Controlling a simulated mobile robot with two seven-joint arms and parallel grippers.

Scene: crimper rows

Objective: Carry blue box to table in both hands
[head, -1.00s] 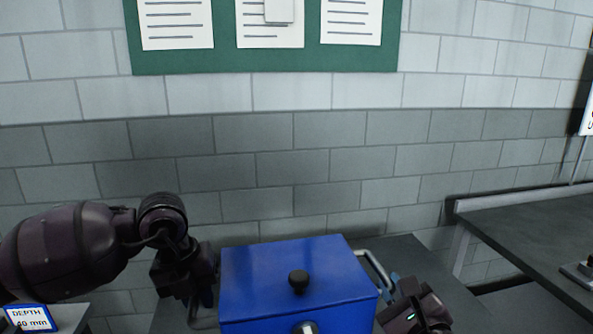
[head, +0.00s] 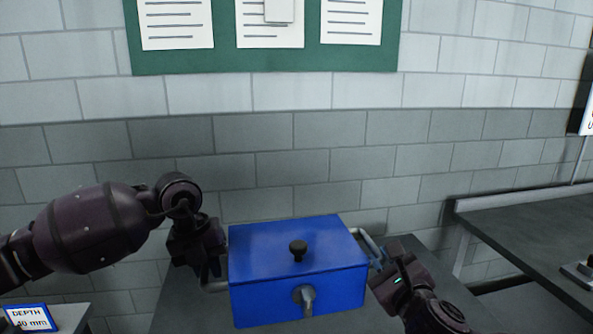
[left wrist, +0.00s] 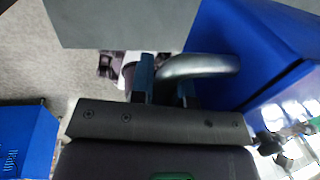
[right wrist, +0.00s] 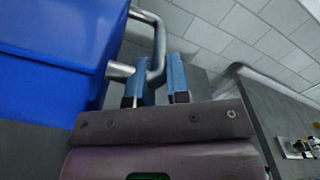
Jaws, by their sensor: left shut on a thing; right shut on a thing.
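The blue box (head: 265,303) has a lid with a black knob (head: 298,248), a grey tap (head: 306,297) on its front and a metal handle on each side. It looks about level. My left gripper (head: 216,272) is shut on the left handle, and the bar (left wrist: 212,65) shows at its fingers in the left wrist view. My right gripper (head: 378,262) is shut on the right handle (right wrist: 156,45). The dark grey table (head: 178,308) shows behind and to both sides of the box. I cannot tell whether the box's underside touches it.
Another dark table (head: 530,232) stands at the right with a small device on it. A block wall with a green notice board (head: 265,60) closes off the back.

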